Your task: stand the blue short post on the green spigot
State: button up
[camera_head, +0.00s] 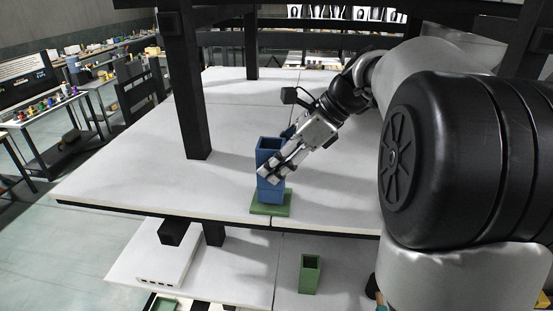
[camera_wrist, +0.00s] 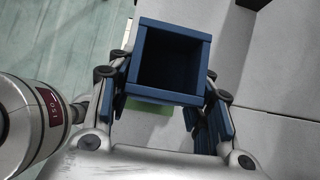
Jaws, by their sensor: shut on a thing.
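The blue short post (camera_head: 270,153) is an upright, square, hollow tube in the head view. My gripper (camera_head: 277,170) is shut on it from the right side. The wrist view looks down into the post's dark open top (camera_wrist: 172,60), with a finger on either side. Below the post is a green square base (camera_head: 270,209) near the front edge of the white deck; part of it also shows in the wrist view (camera_wrist: 150,106). The post hides any spigot on this base. I cannot tell whether the post rests on the base or hangs just above it.
A dark upright column (camera_head: 187,85) stands on the deck (camera_head: 120,170) to the left. A green hollow post (camera_head: 309,274) stands on a lower shelf. The deck's left part is clear.

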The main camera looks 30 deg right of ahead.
jog(key=shift+f, duration=0.4)
jog(key=o, duration=1.2)
jog(key=shift+c, duration=0.2)
jog(key=shift+o, duration=1.2)
jog(key=shift+f, duration=0.1)
jog(key=p+v, duration=0.2)
jog(key=v, duration=0.6)
jog(key=shift+s, duration=0.1)
